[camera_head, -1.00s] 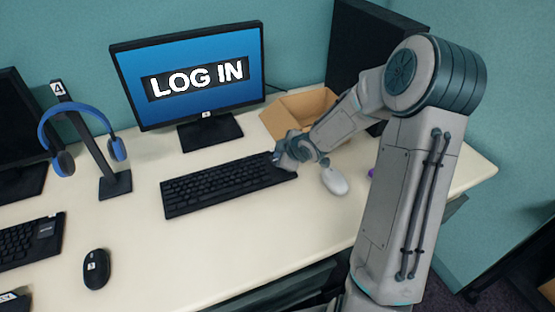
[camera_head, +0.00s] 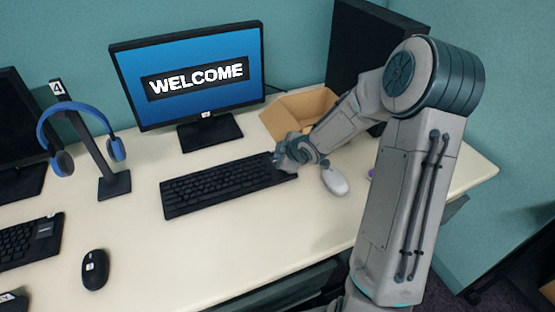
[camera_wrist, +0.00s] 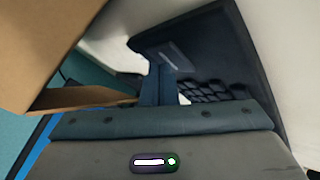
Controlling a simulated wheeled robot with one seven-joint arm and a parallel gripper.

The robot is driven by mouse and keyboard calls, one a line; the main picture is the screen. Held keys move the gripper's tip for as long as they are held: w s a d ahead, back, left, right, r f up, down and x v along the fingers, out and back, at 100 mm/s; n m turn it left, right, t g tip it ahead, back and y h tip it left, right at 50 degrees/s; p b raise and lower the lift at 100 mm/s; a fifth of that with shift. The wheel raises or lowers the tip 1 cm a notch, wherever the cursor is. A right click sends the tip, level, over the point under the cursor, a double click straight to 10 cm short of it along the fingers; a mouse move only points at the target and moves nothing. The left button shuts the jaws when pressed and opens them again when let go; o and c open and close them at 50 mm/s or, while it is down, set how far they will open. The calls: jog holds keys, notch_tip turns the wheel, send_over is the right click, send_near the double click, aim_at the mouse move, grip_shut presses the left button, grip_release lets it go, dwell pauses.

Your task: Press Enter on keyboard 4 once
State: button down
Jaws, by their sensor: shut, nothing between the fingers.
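A black keyboard (camera_head: 215,188) lies on the desk in front of a monitor (camera_head: 190,80) whose screen reads "WELCOME". No number shows on this keyboard; my arm covers its right end. My gripper (camera_head: 279,158) is at the keyboard's right end, at its upper edge. In the wrist view my gripper (camera_wrist: 160,90) is shut and empty, with its fingertips at or just over the keyboard (camera_wrist: 215,55). The key under the tips is hidden, and I cannot tell whether they touch.
An open cardboard box (camera_head: 300,108) stands just behind my gripper. A white mouse (camera_head: 334,180) lies to its right. A blue headset (camera_head: 60,160) hangs on a stand labelled 4. A black mouse (camera_head: 95,269) and another keyboard (camera_head: 30,240) are at the left.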

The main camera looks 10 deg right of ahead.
jog(key=shift+r+p, duration=0.75)
jog(key=shift+r, duration=0.05)
notch_tip(320, 180, up, 5)
jog(key=p, duration=0.5)
dwell(0.5)
jog(key=s+d+r+m+g+h+p, duration=0.25)
jog(key=s+r+m+h, duration=0.4)
jog(key=s+r, duration=0.65)
jog(key=s+a+r+m+g+y, duration=0.1)
jog(key=s+r+m, duration=0.1)
jog(key=s, duration=0.6)
jog(key=s+a+r+m+g+y, duration=0.2)
jog(key=s+m, duration=0.3)
jog(key=s, duration=0.4)
jog(key=shift+s+r+p, duration=0.2)
jog(key=shift+r+p, duration=0.15)
jog(key=shift+r, duration=0.25)
